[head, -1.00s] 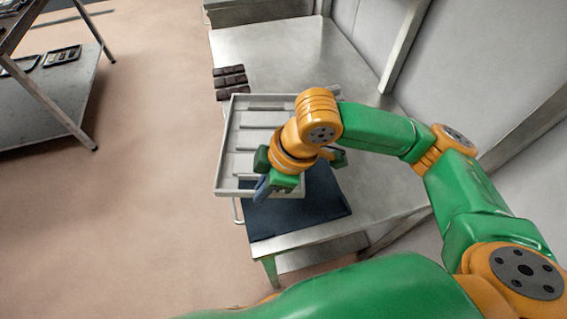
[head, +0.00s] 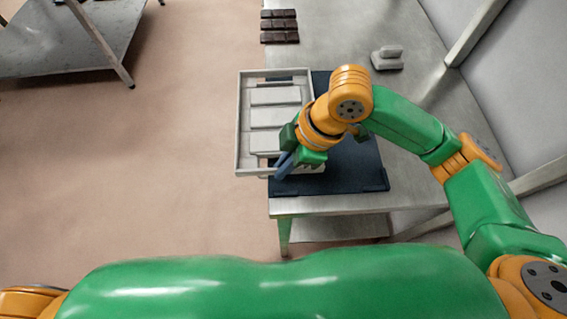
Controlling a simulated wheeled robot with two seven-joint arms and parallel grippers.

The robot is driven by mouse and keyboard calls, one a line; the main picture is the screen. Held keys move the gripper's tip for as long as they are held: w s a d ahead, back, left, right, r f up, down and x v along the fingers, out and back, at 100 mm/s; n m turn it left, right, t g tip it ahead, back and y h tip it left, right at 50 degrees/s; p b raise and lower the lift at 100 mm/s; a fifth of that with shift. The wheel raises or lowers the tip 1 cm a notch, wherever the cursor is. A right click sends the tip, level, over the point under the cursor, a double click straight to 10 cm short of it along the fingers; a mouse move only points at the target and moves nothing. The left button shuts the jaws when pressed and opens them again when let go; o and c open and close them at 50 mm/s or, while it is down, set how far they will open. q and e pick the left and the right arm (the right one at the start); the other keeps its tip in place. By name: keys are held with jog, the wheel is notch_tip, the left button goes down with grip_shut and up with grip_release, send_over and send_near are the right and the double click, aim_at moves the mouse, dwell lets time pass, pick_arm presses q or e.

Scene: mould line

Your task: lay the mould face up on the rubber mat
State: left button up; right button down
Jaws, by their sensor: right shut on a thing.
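The mould (head: 242,125) is a pale grey rectangular tray with a rim and several rectangular panels inside, seen from above. It hangs partly past the table's left edge and overlaps the left part of the dark rubber mat (head: 355,168). I cannot tell whether it touches the mat or is held just above it. My right gripper (head: 285,164) is shut on the mould at its near edge. The gripper and forearm hide the mould's near right part and some of the mat. My left gripper is out of view.
The steel table (head: 330,205) carries dark chocolate bars (head: 279,27) at the far left edge and a small grey block-like object (head: 387,58) at the back right. A wall runs along the right. A steel rack (head: 60,40) stands far left, with open floor between.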

jog(key=shift+f, duration=0.95)
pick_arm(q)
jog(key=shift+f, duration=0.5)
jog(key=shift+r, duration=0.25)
pick_arm(e)
jog(key=shift+f, duration=0.15)
jog(key=shift+d+f, duration=0.1)
jog(key=shift+f, duration=0.05)
jog(key=c, duration=0.9)
grip_release()
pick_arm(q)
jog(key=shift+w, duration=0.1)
pick_arm(e)
jog(key=shift+f, duration=0.15)
